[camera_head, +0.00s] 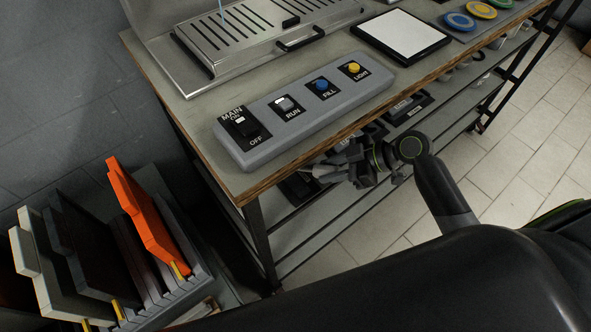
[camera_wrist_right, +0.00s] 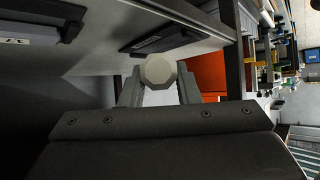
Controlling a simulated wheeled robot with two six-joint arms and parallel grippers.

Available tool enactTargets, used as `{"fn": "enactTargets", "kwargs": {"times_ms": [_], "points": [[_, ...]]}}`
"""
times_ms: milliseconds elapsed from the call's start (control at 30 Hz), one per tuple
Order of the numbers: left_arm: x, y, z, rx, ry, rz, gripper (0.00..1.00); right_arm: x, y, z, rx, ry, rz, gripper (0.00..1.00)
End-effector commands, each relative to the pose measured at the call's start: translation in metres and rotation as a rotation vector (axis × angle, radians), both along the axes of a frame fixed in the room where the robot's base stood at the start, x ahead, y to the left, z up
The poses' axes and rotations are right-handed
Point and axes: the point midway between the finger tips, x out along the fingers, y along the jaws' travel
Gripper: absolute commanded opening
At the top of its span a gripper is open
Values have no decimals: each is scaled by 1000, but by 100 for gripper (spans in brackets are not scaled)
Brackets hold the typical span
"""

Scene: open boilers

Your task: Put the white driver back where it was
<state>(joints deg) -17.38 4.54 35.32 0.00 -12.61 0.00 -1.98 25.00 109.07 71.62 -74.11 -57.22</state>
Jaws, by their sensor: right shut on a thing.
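The white driver shows in the right wrist view as a pale eight-sided end (camera_wrist_right: 158,72) between the two fingers of my right gripper (camera_wrist_right: 159,88). My right gripper is shut on it. In the head view my right gripper (camera_head: 335,172) is beside the front edge of the table, below the top and near the lower shelf. Only a small pale part shows at its fingers there, and I cannot tell it apart clearly from the gripper. The driver's shaft is hidden. My left gripper is not in view.
The table (camera_head: 150,58) carries a grey switch box (camera_head: 292,131), a metal tray (camera_head: 235,75) and a white pad (camera_head: 401,34). Dark boxes lie on the lower shelf (camera_head: 330,225). A rack at lower left holds an orange panel (camera_head: 140,210) and dark and pale panels. Tiled floor (camera_head: 540,140) is clear at right.

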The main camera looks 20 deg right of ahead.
Motion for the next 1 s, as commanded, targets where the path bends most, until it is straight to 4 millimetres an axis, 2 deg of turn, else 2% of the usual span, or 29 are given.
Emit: {"fn": "enactTargets", "kwargs": {"times_ms": [33, 200, 400, 567, 800, 1000], "points": [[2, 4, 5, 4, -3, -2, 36, 5, 12, 4, 8, -2, 0, 0], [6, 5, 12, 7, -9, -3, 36, 19, 42, 3, 8, -2, 0, 0], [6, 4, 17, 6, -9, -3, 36, 32, 69, 2, 4, -1, 1, 0], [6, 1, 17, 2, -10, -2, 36, 35, 75, -2, 1, 1, 0, 0], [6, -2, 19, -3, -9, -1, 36, 34, 75, -32, 0, 3, 0, 0], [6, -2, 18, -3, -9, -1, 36, 35, 75, -35, -1, -1, 0, 0]]}}
